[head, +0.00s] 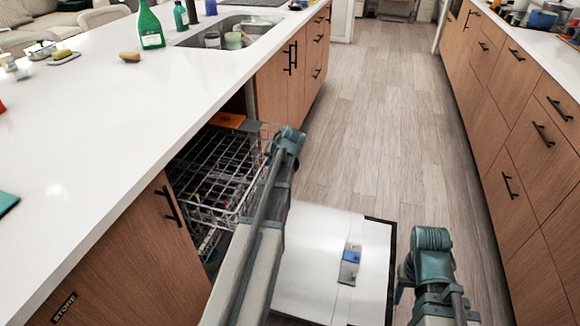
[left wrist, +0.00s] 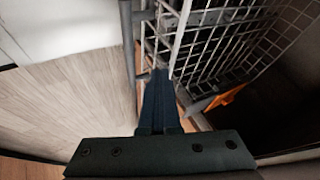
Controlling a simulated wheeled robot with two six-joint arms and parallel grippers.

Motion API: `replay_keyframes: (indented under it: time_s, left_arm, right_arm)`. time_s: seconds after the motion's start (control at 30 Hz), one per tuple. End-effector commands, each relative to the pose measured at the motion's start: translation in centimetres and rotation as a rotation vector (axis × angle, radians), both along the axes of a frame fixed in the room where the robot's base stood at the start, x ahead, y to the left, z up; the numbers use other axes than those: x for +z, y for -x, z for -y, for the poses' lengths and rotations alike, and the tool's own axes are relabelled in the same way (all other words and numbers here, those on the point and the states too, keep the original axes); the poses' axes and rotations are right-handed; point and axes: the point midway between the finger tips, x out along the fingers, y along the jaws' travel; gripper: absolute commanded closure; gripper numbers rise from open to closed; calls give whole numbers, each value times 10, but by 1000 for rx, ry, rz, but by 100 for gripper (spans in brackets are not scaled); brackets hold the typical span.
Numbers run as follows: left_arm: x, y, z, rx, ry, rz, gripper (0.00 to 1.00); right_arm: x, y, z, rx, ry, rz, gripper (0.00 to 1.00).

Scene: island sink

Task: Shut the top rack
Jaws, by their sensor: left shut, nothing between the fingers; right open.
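The top rack (head: 215,172) is a wire rack pulled partway out of the dishwasher under the island counter. It also shows in the left wrist view (left wrist: 240,35), with its rail close to my fingers. My left gripper (left wrist: 160,78) is shut and empty, its tips at the rack's outer edge; I cannot tell whether they touch. In the head view my left arm crosses in front of the rack's outer end and hides the fingers. The dishwasher door (head: 310,255) lies open and lowered, its pale inner side up. My right arm is over the door's right side; its fingers do not show.
The white island counter (head: 110,90) lies above the rack, with a green bottle (head: 150,25) and a sink (head: 225,32) farther back. Wooden drawers (head: 540,130) line the right side. The floor aisle (head: 370,120) between is clear.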

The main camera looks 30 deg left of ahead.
Motion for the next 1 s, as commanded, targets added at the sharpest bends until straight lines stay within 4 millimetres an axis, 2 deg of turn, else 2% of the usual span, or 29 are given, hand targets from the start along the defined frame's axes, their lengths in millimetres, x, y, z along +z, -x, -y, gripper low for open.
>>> replay_keyframes:
  time_s: [0.03, 0.2, 0.5, 0.73, 1.0]
  left_arm:
    - [0, 4, -17, 6, 0, 1, 100]
    - [0, 15, -64, 6, -1, 2, 100]
    - [0, 32, -137, 4, 0, 1, 100]
    - [0, 41, -174, 2, 0, 1, 100]
    - [0, 46, -194, 0, 0, 0, 100]
  right_arm:
    - [0, 0, 0, 0, 0, 0, 50]
    - [0, 0, 0, 0, 0, 0, 50]
    - [0, 0, 0, 0, 0, 0, 50]
    - [0, 0, 0, 0, 0, 0, 50]
    - [0, 0, 0, 0, 0, 0, 50]
